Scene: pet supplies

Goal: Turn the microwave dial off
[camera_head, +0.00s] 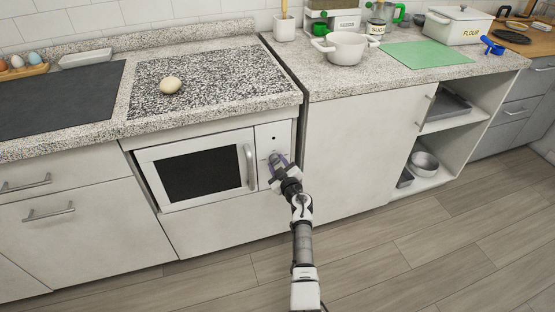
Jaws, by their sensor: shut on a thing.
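The white microwave (197,165) is built in below the speckled counter, with a dark window (200,176) and a vertical handle (250,167). Its door appears closed. Its control panel (272,135) is the narrow strip right of the handle, with a small dark spot near the top. My gripper (276,162) is at the lower part of this panel, its fingers against the dial area. It is shut on the dial, which the fingers mostly hide. The dial's setting cannot be read.
A white pot (344,48) and a green mat (425,54) are on the right counter. An open shelf (440,172) holds metal bowls. The wooden floor (400,250) is clear.

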